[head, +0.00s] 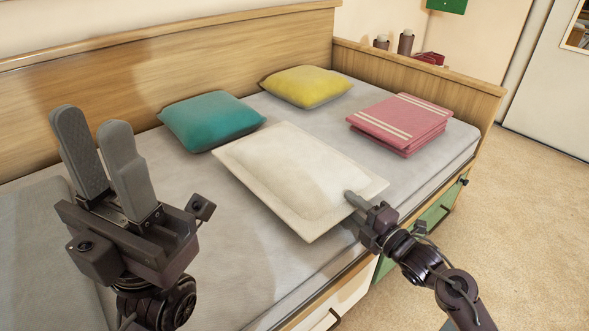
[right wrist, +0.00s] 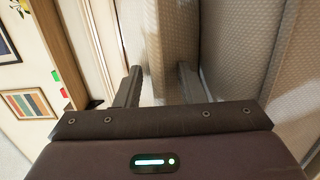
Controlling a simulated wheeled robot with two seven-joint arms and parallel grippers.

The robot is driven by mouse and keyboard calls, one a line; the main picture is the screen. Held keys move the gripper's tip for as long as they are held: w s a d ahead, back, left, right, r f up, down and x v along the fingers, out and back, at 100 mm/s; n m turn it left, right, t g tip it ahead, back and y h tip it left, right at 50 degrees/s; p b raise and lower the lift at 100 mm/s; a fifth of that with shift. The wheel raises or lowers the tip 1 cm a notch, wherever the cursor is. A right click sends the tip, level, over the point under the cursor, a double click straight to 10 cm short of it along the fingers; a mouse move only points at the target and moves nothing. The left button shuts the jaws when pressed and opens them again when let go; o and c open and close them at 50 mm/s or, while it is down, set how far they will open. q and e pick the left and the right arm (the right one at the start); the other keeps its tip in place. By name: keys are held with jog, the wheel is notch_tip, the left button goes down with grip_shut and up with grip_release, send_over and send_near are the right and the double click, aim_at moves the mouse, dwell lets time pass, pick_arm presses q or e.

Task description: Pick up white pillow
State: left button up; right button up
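The white pillow (head: 290,172) lies in the middle of the bed in the head view, with its near edge close to the bed's front edge. My right gripper (head: 352,198) is at the pillow's right corner. In the right wrist view, my right gripper's fingers (right wrist: 158,82) stand apart, with pale textured fabric between and beside them. I cannot tell whether either finger touches it. My left gripper (head: 92,118) is raised at the left of the head view, pointing up, with a gap between its fingers and nothing in it.
A teal pillow (head: 211,120) and a yellow pillow (head: 305,87) lie behind the white one. A folded pink blanket (head: 400,122) lies to its right. The wooden headboard (head: 200,60) and bed end (head: 420,75) bound the bed. The carpet (head: 530,210) at right is clear.

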grip_shut()
jog(key=shift+r, duration=0.1)
